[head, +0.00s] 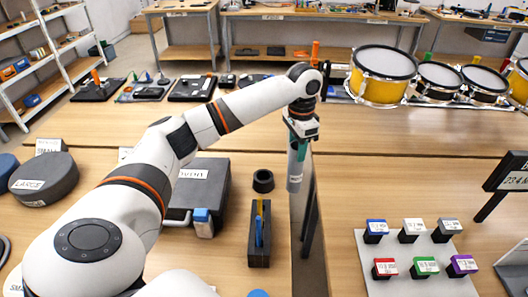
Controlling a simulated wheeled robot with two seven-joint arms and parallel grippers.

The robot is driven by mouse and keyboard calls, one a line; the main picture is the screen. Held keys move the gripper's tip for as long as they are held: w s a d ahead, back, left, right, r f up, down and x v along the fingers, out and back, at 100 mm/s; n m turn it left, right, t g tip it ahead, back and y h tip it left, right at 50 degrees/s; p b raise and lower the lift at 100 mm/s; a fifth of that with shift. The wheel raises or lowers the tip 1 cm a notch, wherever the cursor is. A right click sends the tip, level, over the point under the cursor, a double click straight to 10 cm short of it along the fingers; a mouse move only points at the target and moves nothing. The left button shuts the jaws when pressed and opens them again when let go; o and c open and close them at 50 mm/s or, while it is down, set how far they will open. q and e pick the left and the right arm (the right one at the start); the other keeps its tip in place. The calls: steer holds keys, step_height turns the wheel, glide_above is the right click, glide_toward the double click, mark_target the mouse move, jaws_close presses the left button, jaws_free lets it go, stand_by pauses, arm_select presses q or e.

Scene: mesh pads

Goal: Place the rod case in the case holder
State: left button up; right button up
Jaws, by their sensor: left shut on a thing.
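My left gripper (301,132) comes in from the left and is shut at the top of a grey tube with a small label, which looks like the rod case (296,172). The case hangs nearly upright, to the right of a small black round cup (263,181) with an open top, which may be the case holder. The case and the cup are apart. The fingertips are small and partly hidden by the gripper body. My right gripper is not in view.
A black slotted block (259,252) with blue and yellow pieces stands in front of the cup. A dark labelled case (205,185) lies left. A gap between tables runs below the tube. Right are a grey board (400,285) of coloured blocks and a sign (508,172).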

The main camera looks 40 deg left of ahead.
arm_select(q)
steer(key=w+a+m+b, duration=0.1)
steer(key=w+a+m, duration=0.25)
steer(key=a, duration=1.05)
step_height(320, 180, down, 11)
steer(key=m+p, duration=0.1)
steer(key=shift+s+a+p, duration=0.3)
steer(key=shift+s+p, duration=0.05)
steer(key=shift+s, duration=0.1)
steer(key=o, duration=1.2)
steer(key=shift+f, duration=0.1)
step_height(320, 180, up, 12)
steer(key=shift+r+b, duration=0.15)
steer(key=shift+b, duration=0.65)
steer(key=shift+d, duration=0.1)
